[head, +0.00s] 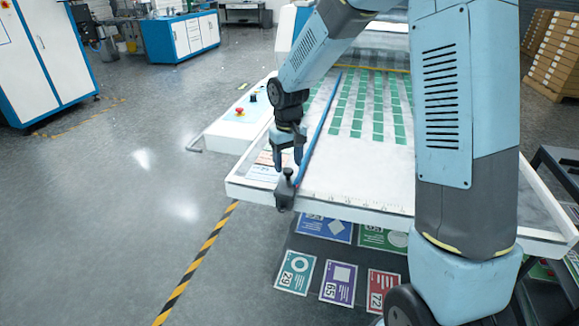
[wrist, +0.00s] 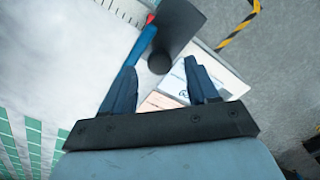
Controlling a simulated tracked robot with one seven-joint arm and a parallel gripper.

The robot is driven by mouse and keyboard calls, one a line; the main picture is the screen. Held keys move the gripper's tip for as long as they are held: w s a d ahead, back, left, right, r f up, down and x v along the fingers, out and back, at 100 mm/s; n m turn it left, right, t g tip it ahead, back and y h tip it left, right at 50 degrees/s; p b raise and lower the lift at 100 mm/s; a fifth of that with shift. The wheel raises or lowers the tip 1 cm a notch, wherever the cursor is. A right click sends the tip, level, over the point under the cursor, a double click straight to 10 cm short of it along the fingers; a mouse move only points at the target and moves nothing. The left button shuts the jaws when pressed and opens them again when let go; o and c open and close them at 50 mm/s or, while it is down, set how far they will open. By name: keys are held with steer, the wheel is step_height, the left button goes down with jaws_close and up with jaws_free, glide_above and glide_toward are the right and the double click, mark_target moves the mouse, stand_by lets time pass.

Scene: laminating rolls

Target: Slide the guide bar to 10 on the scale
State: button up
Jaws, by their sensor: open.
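The guide bar (head: 322,122) is a long thin blue bar lying across the white table, near its left side. At its front end is a black clamp block with a knob (head: 286,186), over the table's front edge. The scale (head: 345,199) runs along that edge to the right; its numbers are too small to read. My gripper (head: 287,163) is open, pointing down just behind the knob. In the wrist view, the round knob (wrist: 160,62) appears between and slightly beyond the fingertips of my gripper (wrist: 160,68), with the blue bar (wrist: 137,50) beside the left finger.
Green printed patches (head: 376,105) lie in rows on the table right of the bar. A side panel with a red button (head: 239,111) is at the left. Colored cards (head: 338,283) lie below the front edge. The table's front strip right of the clamp looks clear.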

steer(key=shift+f, duration=1.15)
jaws_close()
